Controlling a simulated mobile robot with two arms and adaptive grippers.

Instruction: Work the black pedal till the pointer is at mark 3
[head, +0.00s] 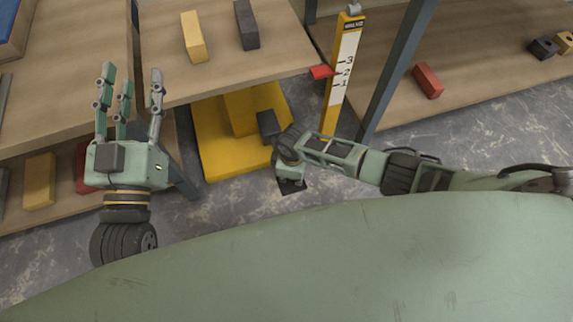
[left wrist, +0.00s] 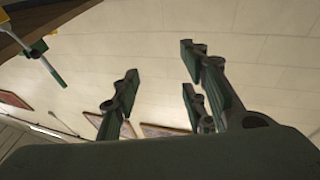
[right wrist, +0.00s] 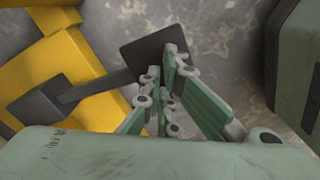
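The black pedal shows in the right wrist view as a dark square plate (right wrist: 130,52) on a dark bar coming from the yellow base. In the head view its plate (head: 291,186) is partly hidden by my right gripper (head: 287,170). The right fingers (right wrist: 158,75) are closed together, with their tips over the plate's edge; I cannot tell whether they touch it. The red pointer (head: 320,72) sits beside the white scale (head: 345,58) close to mark 2, below mark 3. My left gripper (head: 130,85) is open and empty, fingers upward, and clear of the pedal.
The yellow base (head: 213,150) stands on the grey floor partly under a wooden shelf (head: 225,60). Yellow and dark blocks lie on that shelf. A dark upright post (head: 395,70) stands right of the scale. A red block (head: 428,81) lies on the right shelf.

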